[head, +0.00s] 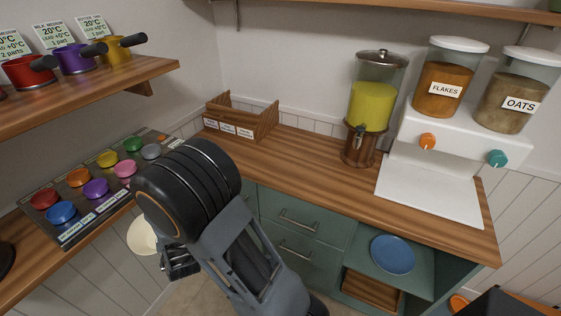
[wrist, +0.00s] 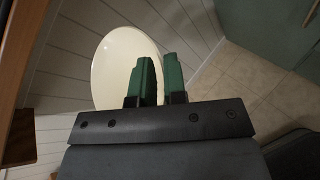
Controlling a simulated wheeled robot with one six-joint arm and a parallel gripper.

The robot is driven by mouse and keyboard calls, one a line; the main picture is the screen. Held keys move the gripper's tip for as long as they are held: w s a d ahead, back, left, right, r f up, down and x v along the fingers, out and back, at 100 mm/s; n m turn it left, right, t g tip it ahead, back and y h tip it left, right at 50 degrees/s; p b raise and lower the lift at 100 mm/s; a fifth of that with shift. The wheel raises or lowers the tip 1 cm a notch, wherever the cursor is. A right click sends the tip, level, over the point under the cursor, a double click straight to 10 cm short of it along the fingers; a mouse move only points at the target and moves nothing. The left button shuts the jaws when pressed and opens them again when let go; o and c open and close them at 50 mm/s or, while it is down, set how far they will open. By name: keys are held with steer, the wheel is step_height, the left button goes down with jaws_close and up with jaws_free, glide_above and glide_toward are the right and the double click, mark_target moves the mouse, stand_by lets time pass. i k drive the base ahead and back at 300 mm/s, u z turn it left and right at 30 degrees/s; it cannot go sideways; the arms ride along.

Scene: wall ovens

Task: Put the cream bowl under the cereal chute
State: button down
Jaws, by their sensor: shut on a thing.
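The cream bowl (head: 142,236) hangs in the air at the lower left of the head view, below the counter level and beside my gripper (head: 178,262). In the wrist view the bowl (wrist: 122,62) is large and pale, with its rim at the green fingers of my gripper (wrist: 157,75). The fingers are shut on the bowl's edge. The cereal dispenser (head: 440,150) stands at the right end of the wooden counter. It has a FLAKES jar (head: 444,78) with an orange knob (head: 427,141) and an OATS jar (head: 512,92) with a teal knob (head: 497,158). My arm hides part of the bowl.
A yellow drink dispenser (head: 373,105) stands left of the cereal dispenser. A wooden box (head: 240,120) sits at the counter's back left. A panel of coloured cups (head: 95,185) lies at left, below a shelf of pots (head: 80,95). A blue plate (head: 392,254) lies under the counter.

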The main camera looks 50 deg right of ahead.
mark_target(454, 198)
steer(key=u, duration=0.55)
steer(key=k, duration=0.65)
steer(key=u, duration=0.85)
steer(key=k, duration=0.85)
steer(key=z, duration=0.45)
steer(key=k, duration=0.8)
steer(key=z, duration=0.5)
